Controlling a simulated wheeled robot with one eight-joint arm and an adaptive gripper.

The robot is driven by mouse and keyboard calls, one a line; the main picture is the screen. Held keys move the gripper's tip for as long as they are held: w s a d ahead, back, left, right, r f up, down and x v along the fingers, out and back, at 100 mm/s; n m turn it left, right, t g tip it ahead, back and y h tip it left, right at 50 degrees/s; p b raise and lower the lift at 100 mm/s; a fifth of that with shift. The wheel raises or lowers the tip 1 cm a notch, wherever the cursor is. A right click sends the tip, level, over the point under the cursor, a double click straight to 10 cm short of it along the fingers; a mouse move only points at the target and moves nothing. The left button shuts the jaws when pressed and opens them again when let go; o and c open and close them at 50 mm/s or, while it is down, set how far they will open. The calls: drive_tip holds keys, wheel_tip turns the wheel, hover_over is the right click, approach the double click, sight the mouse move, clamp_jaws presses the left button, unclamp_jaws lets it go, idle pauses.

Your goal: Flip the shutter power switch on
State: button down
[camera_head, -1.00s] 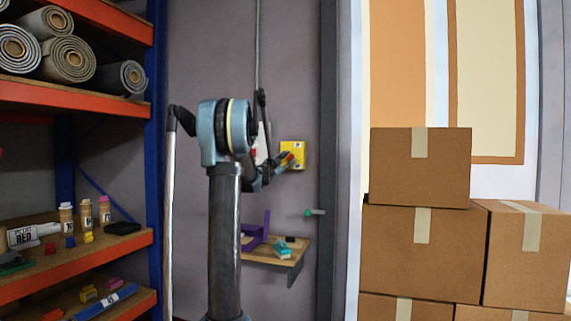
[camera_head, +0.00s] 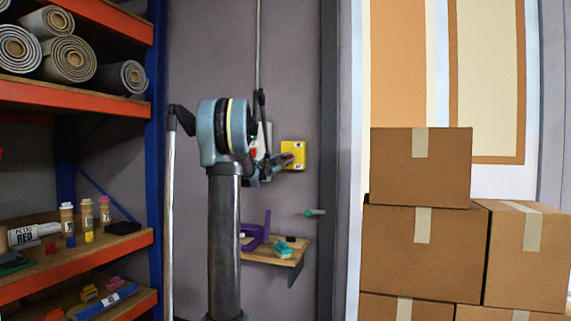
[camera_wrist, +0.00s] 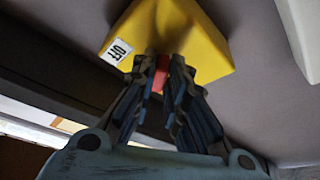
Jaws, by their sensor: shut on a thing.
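The shutter power switch is a yellow box (camera_head: 293,155) on the grey wall, right of my arm in the head view. In the wrist view the yellow box (camera_wrist: 205,45) fills the top middle, with a white label reading "OFF" upside down at its left corner. A red lever (camera_wrist: 160,73) sticks out from the box between my fingers. My gripper (camera_wrist: 163,75) is shut on the red lever, its fingertips close to the box face. In the head view my gripper (camera_head: 284,162) is small at the box's lower left, and the lever is mostly hidden.
A small wooden wall shelf (camera_head: 270,259) with a purple holder sits below the switch. A green-tipped handle (camera_head: 312,212) is right of it. Cardboard boxes (camera_head: 420,165) are stacked at the right. A shelf rack (camera_head: 153,150) with rolled rugs stands at the left.

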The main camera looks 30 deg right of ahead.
drive_tip(key=m, duration=0.2)
drive_tip(key=m+g, duration=0.1)
drive_tip(key=m, duration=0.1)
drive_tip(key=shift+a+r+y, duration=0.1)
drive_tip(key=shift+r+y, duration=0.1)
drive_tip(key=shift+y, duration=0.2)
drive_tip(key=m+y, duration=0.1)
drive_tip(key=m, duration=0.2)
drive_tip(key=shift+r+m+g, duration=0.1)
drive_tip(key=shift+m+g, duration=0.2)
drive_tip(key=shift+g, duration=0.1)
drive_tip(key=shift+s+r+m+t+y, duration=0.15)
drive_tip(key=shift+m+y, duration=0.7)
drive_tip(key=shift+m, duration=0.75)
drive_tip(key=shift+s+r+m+t+y, duration=0.15)
drive_tip(key=shift+m+y, duration=0.7)
drive_tip(key=shift+m, duration=0.75)
drive_tip(key=shift+w, duration=0.15)
drive_tip(key=c, duration=1.6)
unclamp_jaws()
drive_tip(key=shift+w, duration=0.1)
